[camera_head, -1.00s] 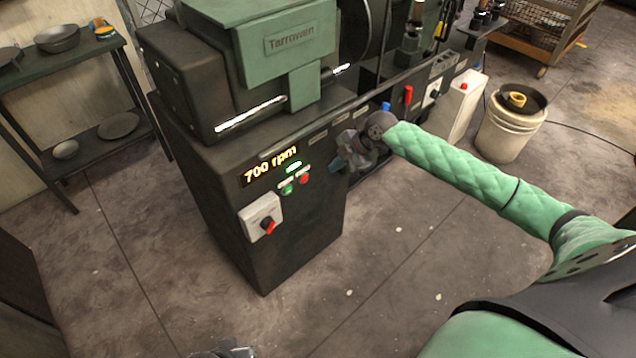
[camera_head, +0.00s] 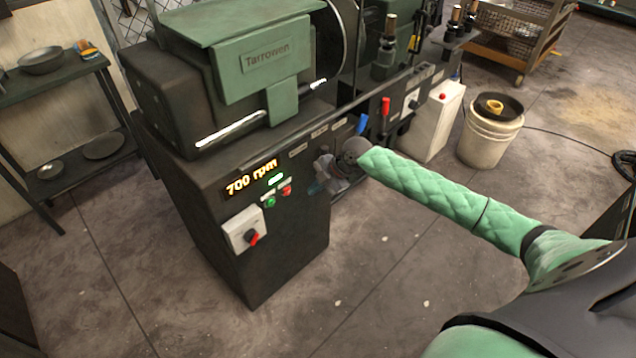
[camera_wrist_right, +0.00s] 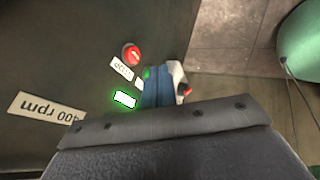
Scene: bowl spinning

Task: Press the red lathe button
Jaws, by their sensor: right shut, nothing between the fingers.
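The red lathe button (camera_head: 286,190) is on the dark front panel of the lathe (camera_head: 290,235), right of a green button (camera_head: 270,201). My right gripper (camera_head: 318,184) is shut and empty, a short way right of the red button in the head view. In the right wrist view the red button (camera_wrist_right: 131,53) shows clear and uncovered, with a white label beside it. The blue fingers (camera_wrist_right: 157,88) show below and right of the button, apart from it in the picture. They partly hide the green button. My left gripper is out of view.
An amber display (camera_head: 251,178) reads 700 rpm. Below it is a white switch box (camera_head: 241,228) with a red knob. A red lever (camera_head: 385,106) and a blue lever (camera_head: 362,124) stand near my right wrist. A white bucket (camera_head: 487,142) stands right. The floor in front is clear.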

